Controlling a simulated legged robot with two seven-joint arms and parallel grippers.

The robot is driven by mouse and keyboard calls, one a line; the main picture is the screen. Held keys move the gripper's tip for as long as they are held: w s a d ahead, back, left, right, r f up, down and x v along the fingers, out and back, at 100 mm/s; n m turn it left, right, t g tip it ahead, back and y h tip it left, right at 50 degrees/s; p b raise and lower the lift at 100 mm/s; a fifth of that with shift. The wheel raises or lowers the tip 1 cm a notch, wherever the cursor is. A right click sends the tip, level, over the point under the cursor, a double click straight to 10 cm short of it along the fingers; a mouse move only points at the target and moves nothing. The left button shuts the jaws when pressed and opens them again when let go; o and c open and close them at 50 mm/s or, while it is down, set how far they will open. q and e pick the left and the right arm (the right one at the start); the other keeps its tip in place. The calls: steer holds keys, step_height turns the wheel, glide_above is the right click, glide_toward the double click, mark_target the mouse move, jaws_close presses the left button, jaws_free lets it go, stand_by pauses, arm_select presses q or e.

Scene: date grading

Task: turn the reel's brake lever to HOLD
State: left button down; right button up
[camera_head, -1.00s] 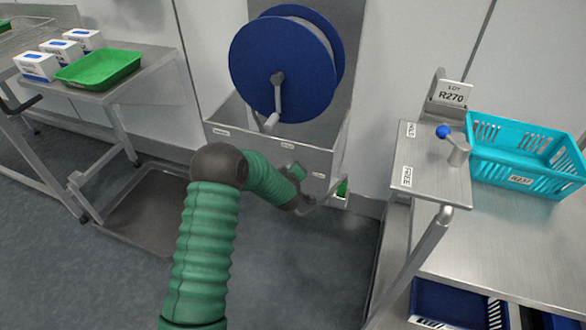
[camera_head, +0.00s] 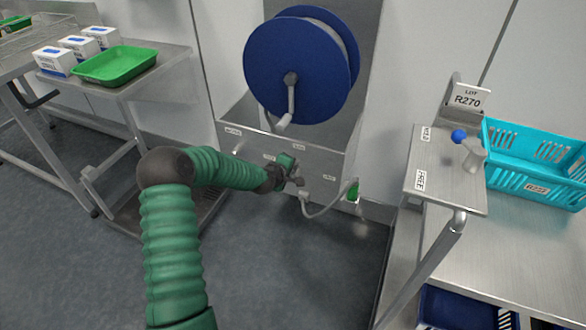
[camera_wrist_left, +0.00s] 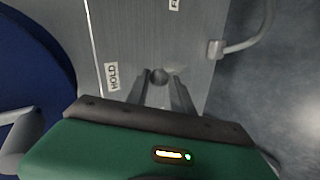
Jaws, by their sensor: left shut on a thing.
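The reel (camera_head: 300,68) is a large blue drum with a grey crank on a steel housing (camera_head: 262,146). My left gripper (camera_head: 292,179) is at the housing's front panel, its arm reaching in from the left. In the left wrist view, my left gripper's fingers (camera_wrist_left: 163,88) are shut on the brake lever's dark round end (camera_wrist_left: 158,76). The HOLD label (camera_wrist_left: 113,76) is just left of it, and a partly cut-off label (camera_wrist_left: 174,4) starting with F is above. The lever's arm is mostly hidden, so its exact angle is unclear. My right gripper does not show.
A green tray (camera_head: 115,66) and white boxes stand left. Floor (camera_head: 290,270) below is clear.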

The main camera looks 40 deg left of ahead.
arm_select(q)
steer(key=shift+w+a+r, duration=0.15)
steer(key=shift+r, duration=0.2)
steer(key=c, duration=1.2)
jaws_free()
steer(key=shift+f, duration=0.35)
steer(key=p+v, duration=0.5)
steer(key=v, duration=1.1)
steer(key=shift+s+r, duration=0.15)
steer(key=shift+s, duration=0.1)
